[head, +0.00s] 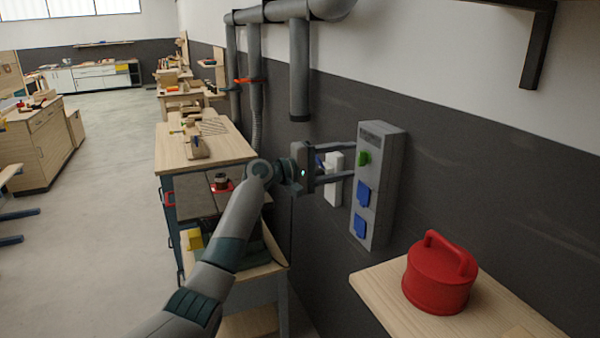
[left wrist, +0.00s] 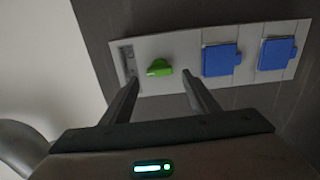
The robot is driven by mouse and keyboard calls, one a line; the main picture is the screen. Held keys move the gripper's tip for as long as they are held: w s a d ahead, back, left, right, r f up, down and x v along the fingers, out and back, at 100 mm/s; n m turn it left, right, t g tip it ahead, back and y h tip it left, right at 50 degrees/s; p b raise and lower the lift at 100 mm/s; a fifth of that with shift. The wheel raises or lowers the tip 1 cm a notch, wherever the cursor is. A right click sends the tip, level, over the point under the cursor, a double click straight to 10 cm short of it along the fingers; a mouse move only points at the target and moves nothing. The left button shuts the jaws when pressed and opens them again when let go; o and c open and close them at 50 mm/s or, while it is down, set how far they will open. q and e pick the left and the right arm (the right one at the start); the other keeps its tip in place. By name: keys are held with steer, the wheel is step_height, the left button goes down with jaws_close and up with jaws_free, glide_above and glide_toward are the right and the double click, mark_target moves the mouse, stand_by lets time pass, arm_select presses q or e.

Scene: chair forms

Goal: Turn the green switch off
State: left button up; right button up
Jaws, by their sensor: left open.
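The green switch (head: 364,158) is a small knob near the top of a grey wall box (head: 382,190). In the left wrist view the switch (left wrist: 159,68) shows on the pale panel, turned slightly askew. My left gripper (head: 352,160) is open in front of the box, its two fingers reaching toward the switch. In the left wrist view the fingertips (left wrist: 160,78) lie to either side of the switch with gaps on both sides. I cannot tell how far the tips are from the panel. My right gripper is not in view.
Two blue socket covers (head: 361,208) sit below the switch on the box. A white wall fitting (head: 333,180) is left of it. A red lidded container (head: 438,280) stands on a wooden shelf (head: 385,290) at lower right. Grey pipes (head: 299,80) run above. Workbenches (head: 225,150) line the wall.

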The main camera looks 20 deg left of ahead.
arm_select(q)
steer(key=b+v, duration=0.4)
steer(key=v, duration=1)
steer(key=shift+s+b, duration=0.15)
steer(key=shift+b, duration=0.15)
steer(key=shift+a, duration=0.1)
